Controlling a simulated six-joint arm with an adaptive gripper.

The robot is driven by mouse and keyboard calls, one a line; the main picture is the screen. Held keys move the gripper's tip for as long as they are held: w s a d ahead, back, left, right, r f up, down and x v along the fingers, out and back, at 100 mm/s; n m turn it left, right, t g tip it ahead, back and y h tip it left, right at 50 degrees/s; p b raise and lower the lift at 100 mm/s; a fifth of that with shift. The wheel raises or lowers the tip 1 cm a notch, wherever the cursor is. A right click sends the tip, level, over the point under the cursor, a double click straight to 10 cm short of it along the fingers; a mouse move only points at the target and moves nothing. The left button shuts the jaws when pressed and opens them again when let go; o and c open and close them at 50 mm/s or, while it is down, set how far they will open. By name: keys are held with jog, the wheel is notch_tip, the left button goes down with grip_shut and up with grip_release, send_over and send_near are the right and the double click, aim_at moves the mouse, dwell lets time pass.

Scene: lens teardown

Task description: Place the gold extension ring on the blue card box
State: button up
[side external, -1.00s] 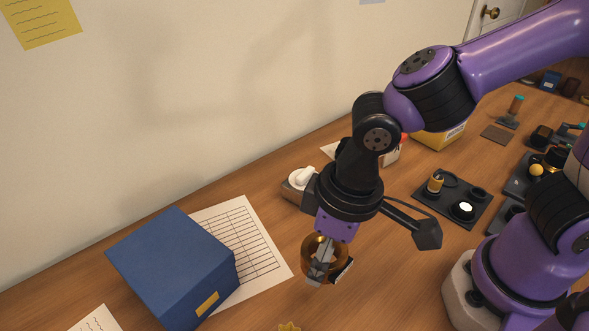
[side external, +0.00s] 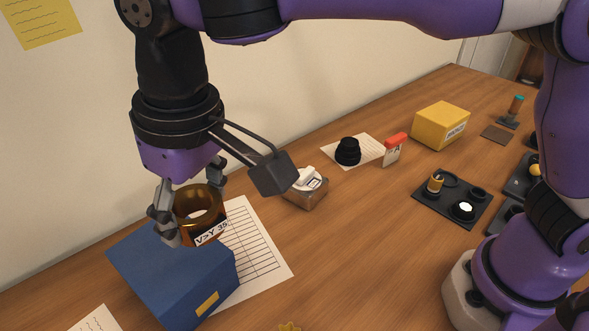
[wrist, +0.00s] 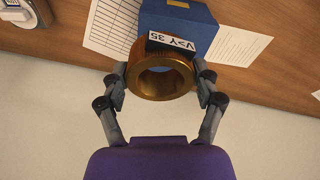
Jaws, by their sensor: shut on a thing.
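The gold extension ring (side external: 201,215) is a brown-gold, hollow cylinder with a white label. My gripper (side external: 190,212) is shut on it, with fingers on opposite sides. In the side external view the ring overlaps the top of the blue card box (side external: 215,270); whether it touches the box cannot be told. In the wrist view the ring (wrist: 162,78) sits between the two fingertips (wrist: 161,83). The blue card box (wrist: 180,17) shows behind it, partly hidden by the ring.
A ruled sheet (side external: 256,240) lies beside the box. A small container with white items (side external: 307,190) stands right of it. A yellow box (side external: 440,125), a black stepped part (side external: 348,151) and a dark parts tray (side external: 453,200) are farther right. The front middle of the table is mostly clear.

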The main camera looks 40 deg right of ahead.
aim_at(194, 253)
jog(key=shift+w+a+r, duration=0.1)
jog(key=shift+w+a, duration=0.1)
jog(key=shift+w, duration=0.4)
jog(key=shift+w+a+r, duration=0.1)
jog(key=shift+w+a, duration=0.05)
jog(key=shift+w, duration=0.4)
jog(key=shift+w+f, duration=0.25)
notch_tip(194, 253, down, 8)
jog(key=shift+r, duration=0.25)
jog(key=shift+f, duration=0.15)
jog(key=o, duration=1.2)
jog(key=shift+a, duration=0.1)
